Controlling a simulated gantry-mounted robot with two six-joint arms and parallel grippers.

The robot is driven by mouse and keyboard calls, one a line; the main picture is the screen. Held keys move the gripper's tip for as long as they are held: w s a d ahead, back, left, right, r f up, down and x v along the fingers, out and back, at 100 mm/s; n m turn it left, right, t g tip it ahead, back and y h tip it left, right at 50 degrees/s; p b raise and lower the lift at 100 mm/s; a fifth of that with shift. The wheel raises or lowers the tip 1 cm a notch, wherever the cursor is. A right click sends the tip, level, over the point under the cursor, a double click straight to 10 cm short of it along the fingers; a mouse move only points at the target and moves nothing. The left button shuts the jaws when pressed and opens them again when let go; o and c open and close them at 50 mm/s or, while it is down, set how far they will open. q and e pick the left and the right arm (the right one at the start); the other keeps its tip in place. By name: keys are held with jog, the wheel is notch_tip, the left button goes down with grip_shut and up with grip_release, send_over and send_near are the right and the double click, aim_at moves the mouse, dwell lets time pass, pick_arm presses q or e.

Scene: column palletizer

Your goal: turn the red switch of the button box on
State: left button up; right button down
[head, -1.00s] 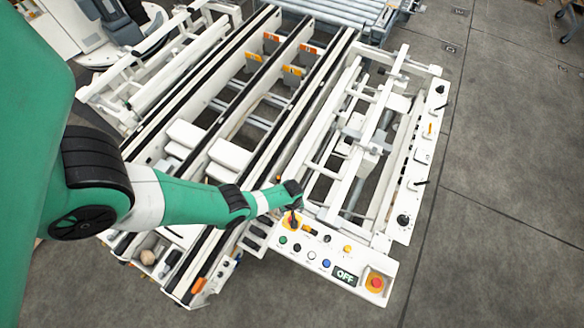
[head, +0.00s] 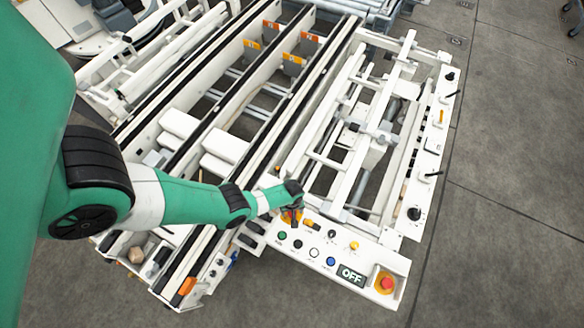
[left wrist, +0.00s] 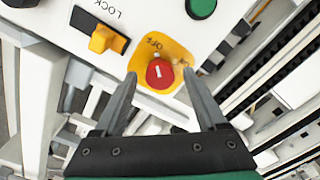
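The button box (head: 318,262) is a white panel with several coloured buttons at the lower middle of the head view. The red switch (left wrist: 160,73) is a round red knob with a white mark on a yellow-orange plate (left wrist: 172,50) lettered OFF, in the left wrist view. In the head view my arm's end partly hides this plate (head: 287,218). My left gripper (left wrist: 160,75) is open, its fingertips on either side of the red knob with gaps showing; I cannot tell how deep they reach. My right gripper is not in view.
An orange LOCK switch (left wrist: 105,40) sits left of the red one in the left wrist view, and a green button (left wrist: 201,7) above right. A red emergency button (head: 386,283) is at the box's right end. White conveyor rails lie behind; open floor lies right.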

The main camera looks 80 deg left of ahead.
pick_arm(q)
grip_shut()
jog(key=shift+m, duration=0.3)
jog(key=m, duration=1.3)
jog(key=shift+m, duration=2.2)
